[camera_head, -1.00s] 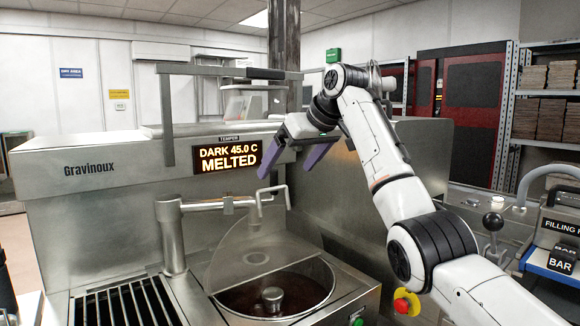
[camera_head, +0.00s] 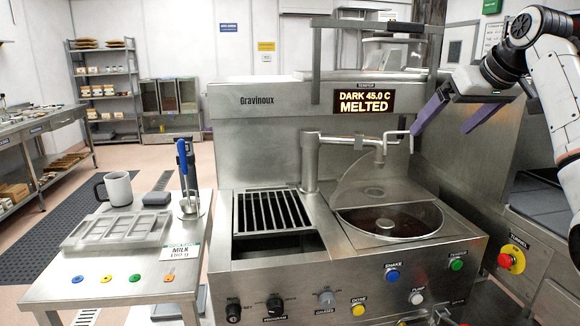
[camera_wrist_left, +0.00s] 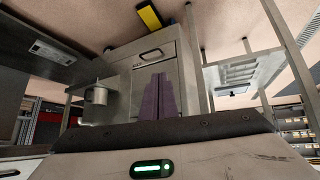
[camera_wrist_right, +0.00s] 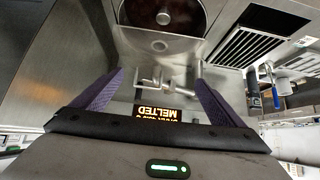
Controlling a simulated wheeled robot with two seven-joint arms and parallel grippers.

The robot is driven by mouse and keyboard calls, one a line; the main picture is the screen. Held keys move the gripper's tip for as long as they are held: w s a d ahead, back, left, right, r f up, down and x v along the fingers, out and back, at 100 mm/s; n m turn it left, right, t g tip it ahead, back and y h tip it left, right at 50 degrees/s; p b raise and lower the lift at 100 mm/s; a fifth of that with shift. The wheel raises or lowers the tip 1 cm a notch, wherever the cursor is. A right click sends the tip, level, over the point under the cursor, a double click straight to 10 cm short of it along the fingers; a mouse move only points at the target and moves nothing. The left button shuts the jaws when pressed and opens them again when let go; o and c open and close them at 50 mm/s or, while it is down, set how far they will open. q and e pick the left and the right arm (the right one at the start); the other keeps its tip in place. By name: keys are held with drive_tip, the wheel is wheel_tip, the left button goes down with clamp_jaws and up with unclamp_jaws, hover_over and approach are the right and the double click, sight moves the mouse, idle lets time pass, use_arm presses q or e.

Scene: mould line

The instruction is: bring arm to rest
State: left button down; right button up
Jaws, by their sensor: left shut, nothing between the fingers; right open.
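My right gripper (camera_head: 441,131) is open and empty, with its purple fingers in the air to the right of the MELTED display (camera_head: 364,101) of the tempering machine (camera_head: 262,130). In the right wrist view, its two fingers (camera_wrist_right: 160,78) stand wide apart, and the display and the melt bowl (camera_wrist_right: 160,18) show beyond them. My left gripper is outside the head view. In the left wrist view, its purple fingers (camera_wrist_left: 158,78) are together with nothing between them, in front of a metal cabinet (camera_wrist_left: 155,57).
A side table (camera_head: 110,290) at left holds a mould (camera_head: 118,230), a mug (camera_head: 117,188) and a blue-handled tool (camera_head: 184,165). Open floor (camera_head: 160,160) lies behind it.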

drive_tip(key=s+a+f, duration=0.1)
drive_tip(key=f, duration=0.8)
drive_tip(key=s+a+f+g, duration=0.1)
drive_tip(key=s+a+f, duration=0.1)
drive_tip(key=f, duration=0.8)
drive_tip(key=s+a+f+g+h, duration=0.1)
drive_tip(key=a+f, duration=0.1)
drive_tip(key=f, duration=0.7)
drive_tip(key=shift+s+f+n, duration=0.2)
drive_tip(key=shift+s+n, duration=0.1)
drive_tip(key=shift+n, duration=0.1)
drive_tip(key=s+a+f+g, duration=0.1)
drive_tip(key=s+a+f, duration=0.1)
drive_tip(key=s+f, duration=0.9)
drive_tip(key=s+a+f+g, duration=0.1)
drive_tip(key=s+a+f, duration=0.2)
drive_tip(key=s+f, duration=0.75)
drive_tip(key=s+r+g, duration=0.1)
drive_tip(key=s, duration=1.9)
use_arm(q)
drive_tip(key=shift+w+r, duration=0.2)
drive_tip(key=shift+w, duration=0.25)
use_arm(e)
drive_tip(key=w+a+f+t+y, duration=0.1)
drive_tip(key=w+a+f+t, duration=0.2)
drive_tip(key=f, duration=0.9)
drive_tip(key=a+t, duration=0.2)
drive_tip(key=shift+a+f+m+y, duration=0.15)
drive_tip(key=shift+a+m+y, duration=0.25)
